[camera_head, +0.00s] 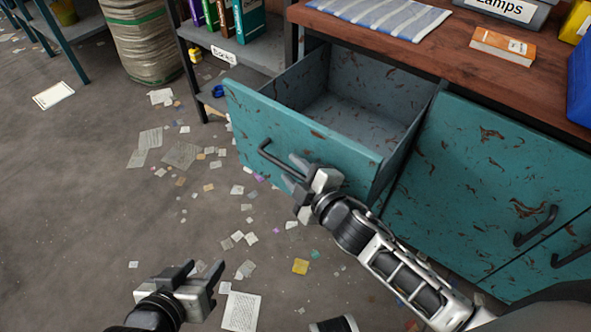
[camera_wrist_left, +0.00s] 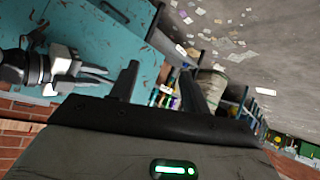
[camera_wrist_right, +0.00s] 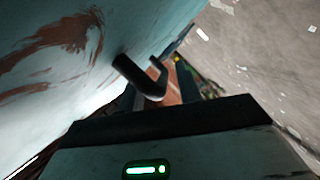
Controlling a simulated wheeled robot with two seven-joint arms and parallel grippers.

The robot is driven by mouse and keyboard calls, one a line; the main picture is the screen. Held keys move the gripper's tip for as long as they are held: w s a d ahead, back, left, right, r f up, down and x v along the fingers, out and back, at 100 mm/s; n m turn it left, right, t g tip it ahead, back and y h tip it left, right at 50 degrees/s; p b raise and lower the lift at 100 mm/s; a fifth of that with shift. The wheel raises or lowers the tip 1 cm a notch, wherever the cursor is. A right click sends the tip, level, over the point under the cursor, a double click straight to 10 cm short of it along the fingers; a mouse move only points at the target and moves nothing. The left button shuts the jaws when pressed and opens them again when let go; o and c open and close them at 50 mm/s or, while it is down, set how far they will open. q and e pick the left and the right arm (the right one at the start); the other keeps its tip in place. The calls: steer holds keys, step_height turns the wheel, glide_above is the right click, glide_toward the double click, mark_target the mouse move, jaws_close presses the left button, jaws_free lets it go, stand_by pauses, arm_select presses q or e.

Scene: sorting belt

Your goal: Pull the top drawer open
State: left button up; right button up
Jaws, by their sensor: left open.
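The top drawer (camera_head: 330,148) of the teal, rust-spotted cabinet stands pulled far out, with its empty grey inside showing. Its dark bar handle (camera_head: 278,158) is on the front face; it also shows in the right wrist view (camera_wrist_right: 142,82). My right gripper (camera_head: 293,172) is at the right part of this handle. Its fingers are apart, one on each side of the bar; whether they touch it I cannot tell. My left gripper (camera_head: 202,270) is open and empty above the floor, away from the drawer.
The wooden top carries a striped cloth (camera_head: 383,12), an orange box (camera_head: 503,46) and a grey lamps bin (camera_head: 510,10). A shelf (camera_head: 240,50) with binders stands left of the drawer. Paper scraps litter the floor (camera_head: 80,210).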

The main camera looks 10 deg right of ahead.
arm_select(q)
steer(key=r+p, duration=0.1)
steer(key=a+r+p, duration=0.1)
steer(key=r, duration=0.1)
steer(key=shift+s+r+t, duration=0.15)
steer(key=shift+s+t, duration=0.05)
steer(key=shift+t, duration=0.2)
arm_select(e)
steer(key=v, duration=1.6)
arm_select(q)
steer(key=shift+d, duration=0.15)
arm_select(e)
steer(key=shift+a, duration=0.1)
